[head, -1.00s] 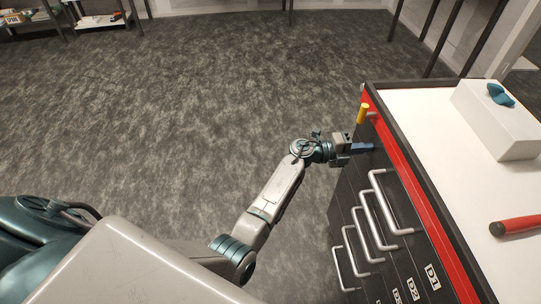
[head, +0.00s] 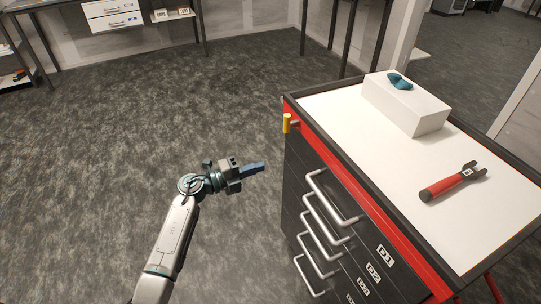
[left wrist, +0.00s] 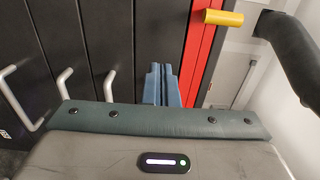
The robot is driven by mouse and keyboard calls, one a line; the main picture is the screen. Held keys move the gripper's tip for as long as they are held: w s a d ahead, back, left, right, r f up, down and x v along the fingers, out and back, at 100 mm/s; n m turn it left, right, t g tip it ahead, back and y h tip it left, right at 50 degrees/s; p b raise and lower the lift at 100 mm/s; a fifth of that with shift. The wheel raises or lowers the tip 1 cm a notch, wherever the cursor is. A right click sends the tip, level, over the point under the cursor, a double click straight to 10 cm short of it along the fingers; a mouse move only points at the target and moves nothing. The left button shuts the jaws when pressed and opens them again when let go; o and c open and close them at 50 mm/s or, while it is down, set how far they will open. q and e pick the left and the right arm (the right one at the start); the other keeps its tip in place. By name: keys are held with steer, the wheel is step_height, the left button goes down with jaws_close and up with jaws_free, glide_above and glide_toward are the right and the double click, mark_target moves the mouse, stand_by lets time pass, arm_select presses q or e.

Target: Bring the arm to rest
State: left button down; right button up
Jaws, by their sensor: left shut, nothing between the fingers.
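My left gripper (head: 252,169) is shut and empty. It hangs over the floor to the left of the drawer cabinet (head: 305,163), pointing right toward its side, with a gap between them in the head view. In the left wrist view the closed blue fingers (left wrist: 161,84) point at the dark drawer fronts and the red edge strip (left wrist: 196,70). My left arm (head: 175,240) reaches up from the bottom of the head view. My right gripper is not in view.
The cabinet has several silver handles (head: 331,186) and a yellow peg (head: 287,123) at its corner. On its white top (head: 350,118) are a white box (head: 408,108) with a teal object (head: 399,81) and a red-handled tool (head: 453,183). The floor (head: 130,130) to the left is clear.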

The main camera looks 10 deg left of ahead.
arm_select(q)
steer(key=s+a+f+n+t+y, duration=0.1)
steer(key=s+a+f+n+y, duration=0.5)
steer(key=f, duration=0.5)
steer(key=s+a+f+n+t+y, duration=0.1)
steer(key=s+a+f+n+y, duration=0.3)
steer(key=f+n, duration=0.55)
steer(key=s+a+f+n+t+y, duration=0.1)
steer(key=s+a+f+n+y, duration=0.45)
steer(key=f, duration=0.65)
steer(key=s+f+n+g, duration=0.2)
steer(key=s+f+g, duration=0.2)
steer(key=s, duration=0.7)
steer(key=s+f+n+g, duration=0.3)
steer(key=s+f, duration=0.5)
steer(key=s, duration=0.4)
steer(key=s+f+n+g, duration=0.2)
steer(key=s+f+g, duration=0.2)
steer(key=s+f, duration=0.3)
steer(key=s, duration=0.4)
steer(key=shift+s+n+g+p, duration=0.3)
steer(key=shift+s+n+p, duration=0.05)
steer(key=shift+s+n, duration=0.05)
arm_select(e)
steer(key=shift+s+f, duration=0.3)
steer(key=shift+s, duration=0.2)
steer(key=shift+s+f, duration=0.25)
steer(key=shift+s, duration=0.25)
arm_select(q)
steer(key=shift+a+f, duration=0.1)
